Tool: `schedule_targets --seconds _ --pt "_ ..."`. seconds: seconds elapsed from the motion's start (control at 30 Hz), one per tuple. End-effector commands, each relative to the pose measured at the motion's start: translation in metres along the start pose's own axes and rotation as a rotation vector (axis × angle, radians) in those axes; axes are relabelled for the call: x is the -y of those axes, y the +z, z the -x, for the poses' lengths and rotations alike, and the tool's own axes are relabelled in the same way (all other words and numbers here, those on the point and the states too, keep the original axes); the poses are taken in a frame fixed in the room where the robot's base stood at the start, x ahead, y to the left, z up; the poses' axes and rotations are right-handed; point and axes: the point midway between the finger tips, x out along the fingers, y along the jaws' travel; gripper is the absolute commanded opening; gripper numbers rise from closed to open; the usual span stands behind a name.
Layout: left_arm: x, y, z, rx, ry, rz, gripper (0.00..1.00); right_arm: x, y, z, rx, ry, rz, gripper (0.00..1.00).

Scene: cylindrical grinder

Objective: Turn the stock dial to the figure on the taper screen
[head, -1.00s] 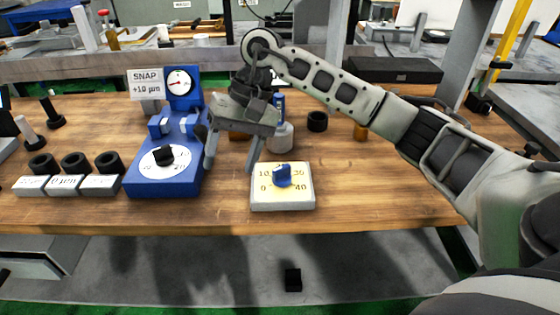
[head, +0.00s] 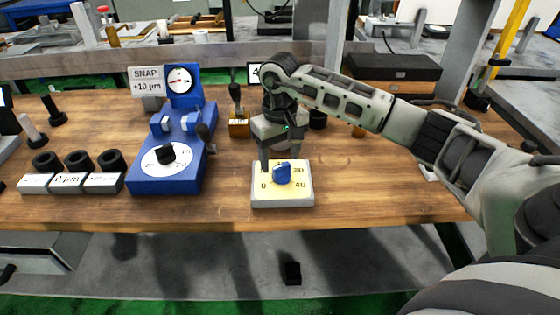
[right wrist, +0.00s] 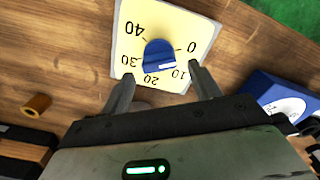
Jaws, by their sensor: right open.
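The stock dial is a blue knob (head: 282,174) on a cream plate (head: 256,197) with figures from 0 to 40. In the right wrist view, the knob (right wrist: 158,57) has a white mark on the side of 10 and 20; its exact setting is unclear. My right gripper (head: 280,162) is open and points down just behind the knob. In the right wrist view its fingers (right wrist: 160,80) stand apart on either side of the 10 and 20 figures, not closed on the knob. A small dark-framed screen (head: 254,73) is mostly hidden behind my right arm; only a 4 shows.
A blue gauge stand (head: 165,184) with its own black knob and a SNAP +10 µm sign (head: 146,80) stands left of the dial. The wooden bench (head: 400,195) is clear right of the dial.

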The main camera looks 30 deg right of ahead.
Motion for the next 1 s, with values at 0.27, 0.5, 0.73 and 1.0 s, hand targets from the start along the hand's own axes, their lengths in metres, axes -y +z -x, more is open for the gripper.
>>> schedule_targets --seconds 0.27,0.5,0.73,1.0 --pt "-0.001 0.0 0.0 0.005 -0.004 0.01 0.47 0.0 0.0 -0.027 0.001 -0.001 0.001 0.62" --pt "0.0 0.003 -0.001 0.01 -0.005 0.01 0.47 0.0 0.0 -0.03 -0.001 -0.001 0.0 0.62" --pt "0.0 0.002 -0.001 0.01 -0.005 0.009 0.47 0.0 0.0 -0.029 -0.001 -0.001 0.0 0.19" --pt "0.001 0.0 0.0 0.003 -0.005 0.006 0.47 0.0 0.0 -0.029 -0.001 -0.001 -0.015 0.19"
